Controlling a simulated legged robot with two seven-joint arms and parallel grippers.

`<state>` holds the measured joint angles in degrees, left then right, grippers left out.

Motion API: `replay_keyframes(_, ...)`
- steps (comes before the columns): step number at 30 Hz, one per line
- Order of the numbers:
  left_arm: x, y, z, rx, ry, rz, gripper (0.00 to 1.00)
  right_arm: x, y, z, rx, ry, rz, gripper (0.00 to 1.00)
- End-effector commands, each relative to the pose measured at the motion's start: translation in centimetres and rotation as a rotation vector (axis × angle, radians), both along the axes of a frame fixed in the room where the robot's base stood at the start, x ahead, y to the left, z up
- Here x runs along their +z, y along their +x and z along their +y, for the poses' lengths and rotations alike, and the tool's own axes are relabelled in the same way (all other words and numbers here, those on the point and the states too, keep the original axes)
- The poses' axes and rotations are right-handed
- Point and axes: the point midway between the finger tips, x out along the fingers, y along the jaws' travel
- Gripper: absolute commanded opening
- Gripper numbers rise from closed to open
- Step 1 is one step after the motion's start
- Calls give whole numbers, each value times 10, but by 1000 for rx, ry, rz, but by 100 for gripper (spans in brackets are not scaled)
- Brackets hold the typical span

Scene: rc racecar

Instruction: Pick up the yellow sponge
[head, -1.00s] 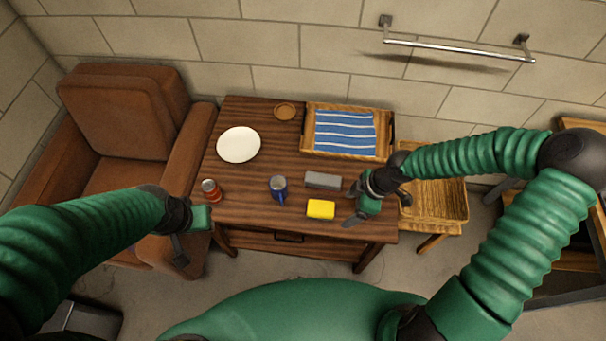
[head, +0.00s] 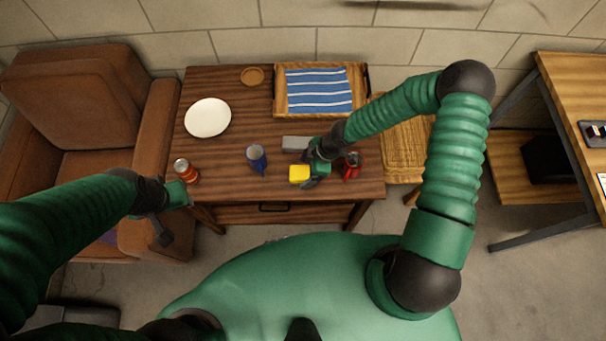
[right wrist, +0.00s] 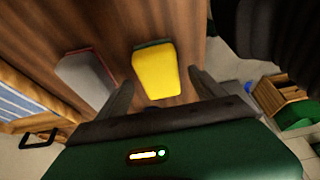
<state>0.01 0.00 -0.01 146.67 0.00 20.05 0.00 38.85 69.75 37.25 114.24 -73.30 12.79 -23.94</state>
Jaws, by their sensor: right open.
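The yellow sponge (head: 299,174) lies near the front edge of the wooden table (head: 225,185). My right gripper (head: 315,176) is low over the table, right at the sponge's right side, and covers part of it. In the right wrist view the sponge (right wrist: 157,70) shows between the two spread fingers of my right gripper (right wrist: 161,82). The fingers are open and empty; I cannot tell whether they touch it. My left gripper (head: 172,215) is off the table's front left corner, away from the sponge; its jaw opening is unclear.
A grey block (head: 295,143) lies just behind the sponge. A blue mug (head: 257,160) stands to the left and a red mug (head: 351,167) to the right of my right gripper. A red can (head: 186,172), a white plate (head: 208,118) and a wooden tray (head: 322,113) are farther off.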

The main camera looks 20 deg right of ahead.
Motion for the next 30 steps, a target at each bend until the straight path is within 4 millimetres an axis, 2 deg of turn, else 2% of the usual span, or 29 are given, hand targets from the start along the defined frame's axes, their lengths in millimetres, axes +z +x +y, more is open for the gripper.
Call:
replay_keyframes(1,-5,0,0,0,0,0,36,-11,1,4,1,0,1,78)
replay_keyframes(3,-6,0,0,0,0,0,36,-18,2,7,2,0,0,78)
replay_keyframes(11,-5,0,0,0,0,0,36,-20,3,8,0,-1,-1,77)
replay_keyframes(25,-6,0,0,0,0,0,36,-20,3,7,0,-1,-1,15)
replay_keyframes(30,-6,0,0,0,0,0,36,-20,3,7,0,-1,-1,14)
